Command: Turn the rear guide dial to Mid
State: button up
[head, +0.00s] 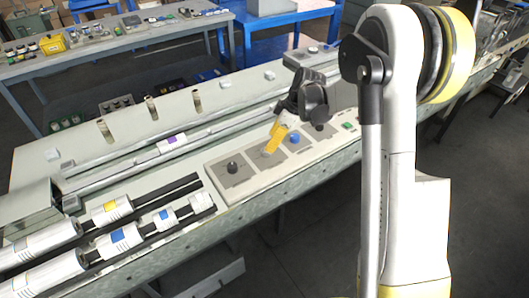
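A pale control panel (250,190) runs along the near side of the machine, with square grey dial plates. A black dial (232,167) stands at its left end. A blue dial (294,138) stands further right, and another dark dial (319,126) beyond it. The labels are too small to read, so I cannot tell which is the rear guide dial. My gripper (273,142) has yellow fingertips and points down over the plate between the left black dial and the blue dial. Its fingers hide most of that plate; whether they touch or hold a dial there is unclear.
A green button (348,125) sits right of the dials. Rollers with white sleeves (119,237) lie at the machine's left front. Upright pegs (151,107) stand on the deck behind. A bench with parts (130,37) is at the back left. Floor at the lower right is clear.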

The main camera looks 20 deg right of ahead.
jog(key=b+x, duration=0.1)
jog(key=x, duration=0.4)
jog(key=shift+a+f, duration=0.1)
jog(key=shift+f, duration=0.15)
jog(key=c, duration=1.2)
